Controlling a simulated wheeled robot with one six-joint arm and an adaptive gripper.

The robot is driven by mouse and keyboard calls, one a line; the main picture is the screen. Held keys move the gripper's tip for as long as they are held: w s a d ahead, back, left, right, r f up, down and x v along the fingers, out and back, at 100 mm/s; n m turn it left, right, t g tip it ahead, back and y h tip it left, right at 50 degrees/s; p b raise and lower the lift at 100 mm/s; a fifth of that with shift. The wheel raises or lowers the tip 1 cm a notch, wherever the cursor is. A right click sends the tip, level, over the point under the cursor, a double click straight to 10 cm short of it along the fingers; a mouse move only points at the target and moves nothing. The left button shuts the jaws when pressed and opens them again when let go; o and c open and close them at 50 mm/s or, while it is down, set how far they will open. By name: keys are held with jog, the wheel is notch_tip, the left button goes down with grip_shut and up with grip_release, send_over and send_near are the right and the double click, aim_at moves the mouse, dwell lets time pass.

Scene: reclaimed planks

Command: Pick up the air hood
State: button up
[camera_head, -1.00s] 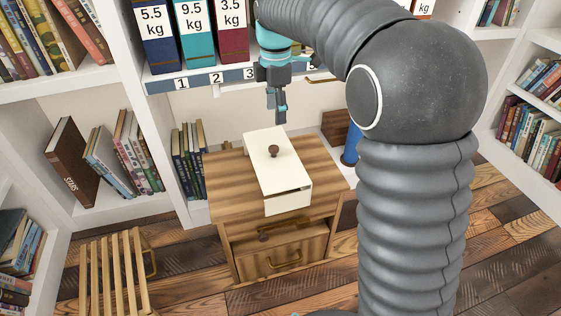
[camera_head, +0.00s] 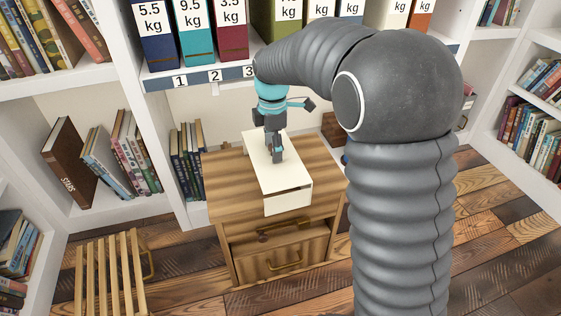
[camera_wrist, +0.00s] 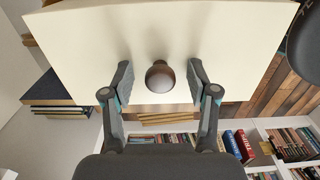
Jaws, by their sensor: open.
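The air hood, as I take it, is a cream box-like cover (camera_head: 287,197) with a brown round knob on top. It sits on a wooden cabinet (camera_head: 231,190). My gripper (camera_head: 275,156) is over the top of the hood, pointing down, and largely hides the knob in the head view. In the wrist view the knob (camera_wrist: 160,75) lies between the two open fingers of my gripper (camera_wrist: 159,84), with a gap on each side. The hood's flat top (camera_wrist: 80,35) fills the upper part of that view. Whether the fingertips are level with the knob is hard to tell.
A white shelf with numbered labels (camera_head: 213,76) and weight-marked binders (camera_head: 192,30) stands behind and above the cabinet. Bookshelves with books (camera_head: 130,155) flank it. A slatted wooden piece (camera_head: 108,270) is on the floor at left. The cabinet top is bare around the hood.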

grip_shut()
dwell(0.5)
